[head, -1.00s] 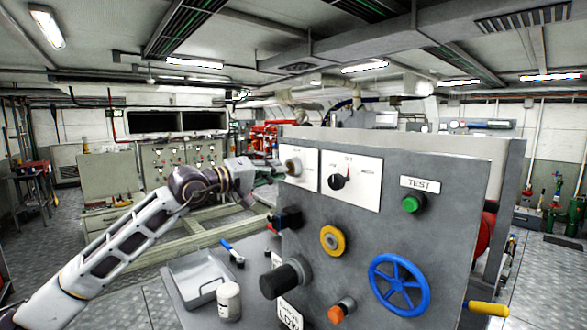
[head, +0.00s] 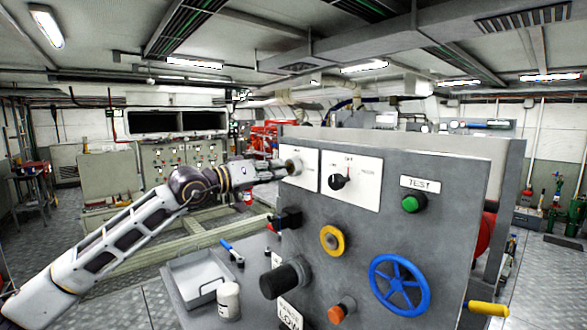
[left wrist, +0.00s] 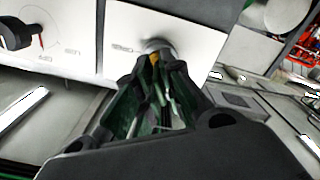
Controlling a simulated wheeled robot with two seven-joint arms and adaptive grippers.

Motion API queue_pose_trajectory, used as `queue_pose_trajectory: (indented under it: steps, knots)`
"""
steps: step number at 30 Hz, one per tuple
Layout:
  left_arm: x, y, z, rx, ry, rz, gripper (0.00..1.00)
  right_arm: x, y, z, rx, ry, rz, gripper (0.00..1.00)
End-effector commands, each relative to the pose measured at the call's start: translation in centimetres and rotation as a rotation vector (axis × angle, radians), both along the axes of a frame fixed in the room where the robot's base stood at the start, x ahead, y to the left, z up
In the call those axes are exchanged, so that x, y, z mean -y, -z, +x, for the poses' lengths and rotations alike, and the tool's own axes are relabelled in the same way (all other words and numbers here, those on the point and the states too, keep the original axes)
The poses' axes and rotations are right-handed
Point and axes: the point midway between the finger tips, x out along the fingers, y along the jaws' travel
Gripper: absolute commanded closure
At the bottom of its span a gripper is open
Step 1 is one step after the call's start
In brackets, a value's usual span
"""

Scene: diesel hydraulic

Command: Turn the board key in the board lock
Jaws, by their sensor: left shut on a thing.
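The board lock (head: 294,165) is a round metal cylinder on a white plate at the upper left of the grey panel. In the left wrist view the lock (left wrist: 158,45) sits just beyond my fingertips. My left gripper (head: 284,170) reaches it from the left, with its fingertips at the lock's face. In the left wrist view the dark fingers (left wrist: 155,62) close around a small yellowish piece, which looks like the board key (left wrist: 154,59). Most of the key is hidden by the fingers, so its angle cannot be told. My right gripper is out of view.
Beside the lock is a black selector knob (head: 339,181). Below are a green button (head: 412,203), a yellow ring (head: 332,239), a blue handwheel (head: 399,284) and a black knob (head: 284,278). A grey tray (head: 197,272) and a white jar (head: 229,300) stand at the lower left.

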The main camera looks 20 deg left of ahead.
Motion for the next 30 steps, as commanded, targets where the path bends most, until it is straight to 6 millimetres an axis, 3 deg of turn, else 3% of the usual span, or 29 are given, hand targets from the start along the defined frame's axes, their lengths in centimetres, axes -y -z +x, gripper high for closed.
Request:
queue_pose_trajectory:
  steps: [15,26,27,30]
  knots:
    - [0.03,0.13,0.02,0.149,0.0,0.259,1.0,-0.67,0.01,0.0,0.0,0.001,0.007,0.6]
    - [0.04,0.17,0.01,0.171,0.0,0.297,1.0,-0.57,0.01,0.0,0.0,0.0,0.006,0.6]
    - [0.04,0.18,0.01,0.171,0.0,0.296,0.88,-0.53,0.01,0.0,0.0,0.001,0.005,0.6]
    - [0.03,0.15,0.01,0.171,0.0,0.296,0.75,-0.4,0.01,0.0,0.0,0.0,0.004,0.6]
